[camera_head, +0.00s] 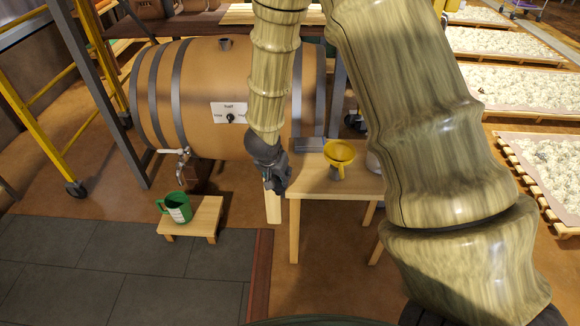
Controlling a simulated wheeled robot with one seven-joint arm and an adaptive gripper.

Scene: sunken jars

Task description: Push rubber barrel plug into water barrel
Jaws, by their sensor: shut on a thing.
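The water barrel (200,85) is a large wooden cask with dark hoops, lying on its side at the left centre. A short dark stub (225,43) stands up from its top; I cannot tell whether it is the plug or a collar. A white label (222,114) with a dark round spot is on the barrel's side. A metal tap (183,154) sits low on its left. My gripper (276,186) points down in front of the barrel's right part, at the small table's left edge. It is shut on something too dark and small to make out.
A green mug (175,207) stands on a low wooden stool (206,217) below the tap. A yellow funnel (339,153) is on the small wooden table (318,182). A yellow frame (30,120) stands left. Trays of pale lumps (510,87) fill the right.

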